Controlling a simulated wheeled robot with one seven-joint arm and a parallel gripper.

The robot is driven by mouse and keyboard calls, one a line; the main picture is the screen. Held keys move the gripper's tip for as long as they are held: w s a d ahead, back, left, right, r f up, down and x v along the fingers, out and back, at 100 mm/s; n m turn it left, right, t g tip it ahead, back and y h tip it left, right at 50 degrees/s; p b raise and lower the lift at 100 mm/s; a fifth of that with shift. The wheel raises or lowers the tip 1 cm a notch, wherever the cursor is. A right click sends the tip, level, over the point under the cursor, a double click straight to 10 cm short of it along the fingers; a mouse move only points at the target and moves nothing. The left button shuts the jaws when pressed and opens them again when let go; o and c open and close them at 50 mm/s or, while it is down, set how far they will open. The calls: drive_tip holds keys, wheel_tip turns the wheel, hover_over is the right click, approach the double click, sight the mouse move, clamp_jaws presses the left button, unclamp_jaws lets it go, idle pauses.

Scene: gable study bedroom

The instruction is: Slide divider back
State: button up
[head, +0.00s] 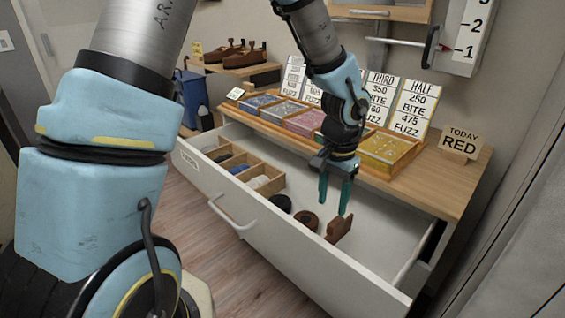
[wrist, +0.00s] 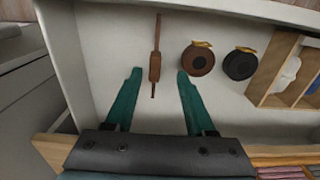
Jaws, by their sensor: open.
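A brown upright wooden piece (head: 339,230), apparently the divider, stands in the open drawer (head: 290,245) toward its right end. In the wrist view the divider (wrist: 155,66) is a thin strip with a thicker middle. My gripper (head: 333,208) is open and empty, pointing down over the drawer. In the wrist view the divider lies between the lines of the two green fingers of my gripper (wrist: 159,72). It appears below the fingertips, and no touch is visible. The exact height of the gap is hard to tell.
Two dark round spools (head: 306,220) (wrist: 239,64) lie beside the divider. A wooden compartment box (head: 243,171) fills the drawer's left part. Above is a worktop (head: 459,180) with colored trays and price cards. The drawer floor right of the divider is bare.

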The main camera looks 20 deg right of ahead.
drive_tip(key=w+a+r+n+p, duration=0.3)
drive_tip(key=w+a+r+p, duration=0.2)
drive_tip(key=a, duration=0.5)
wheel_tip(320, 180, up, 2)
drive_tip(key=shift+w+r, duration=0.1)
drive_tip(key=shift+w, duration=0.75)
